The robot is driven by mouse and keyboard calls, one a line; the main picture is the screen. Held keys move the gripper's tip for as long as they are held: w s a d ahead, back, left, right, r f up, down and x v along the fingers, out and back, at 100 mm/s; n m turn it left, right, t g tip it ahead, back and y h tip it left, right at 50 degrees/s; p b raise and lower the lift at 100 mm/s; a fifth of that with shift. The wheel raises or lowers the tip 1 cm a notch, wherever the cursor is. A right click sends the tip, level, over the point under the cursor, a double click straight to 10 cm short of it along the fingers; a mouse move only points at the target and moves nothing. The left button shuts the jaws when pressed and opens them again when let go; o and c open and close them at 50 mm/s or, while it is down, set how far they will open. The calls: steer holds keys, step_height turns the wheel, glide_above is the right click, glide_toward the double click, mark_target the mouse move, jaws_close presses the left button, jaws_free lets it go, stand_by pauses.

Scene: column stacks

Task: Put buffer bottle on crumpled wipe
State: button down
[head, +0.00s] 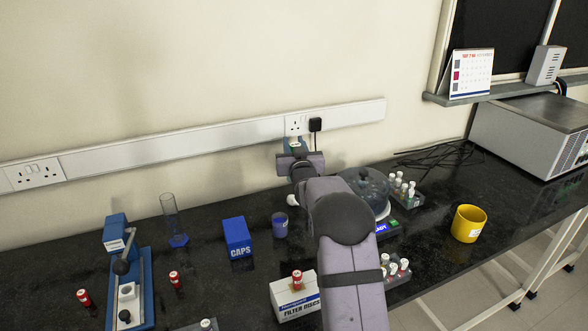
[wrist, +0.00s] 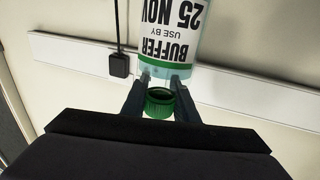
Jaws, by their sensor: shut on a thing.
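The buffer bottle (wrist: 178,40) has a white label reading BUFFER, USE BY 25 NOV, and a green cap. In the wrist view my gripper (wrist: 158,92) is shut on it near the cap, with a finger on each side. In the head view my gripper (head: 294,154) is raised in front of the wall sockets, and only a small part of the bottle (head: 294,142) shows. A small white lump (head: 292,200) on the bench beside my arm may be the crumpled wipe; my arm hides part of that area.
A blue CAPS box (head: 237,238), a purple cup (head: 280,225) and a measuring cylinder (head: 172,220) stand left of my arm. A round clear-lidded device (head: 368,188), tube racks and a yellow mug (head: 467,223) stand right. A filter disc box (head: 296,298) is in front.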

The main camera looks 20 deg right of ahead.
step_height(320, 180, down, 6)
steer(key=shift+p, duration=0.35)
steer(key=shift+f, duration=0.15)
steer(key=shift+f, duration=0.1)
steer(key=c, duration=1.4)
jaws_free()
steer(key=shift+f, duration=0.1)
steer(key=b+v, duration=0.2)
steer(key=v, duration=1)
steer(key=shift+b, duration=0.35)
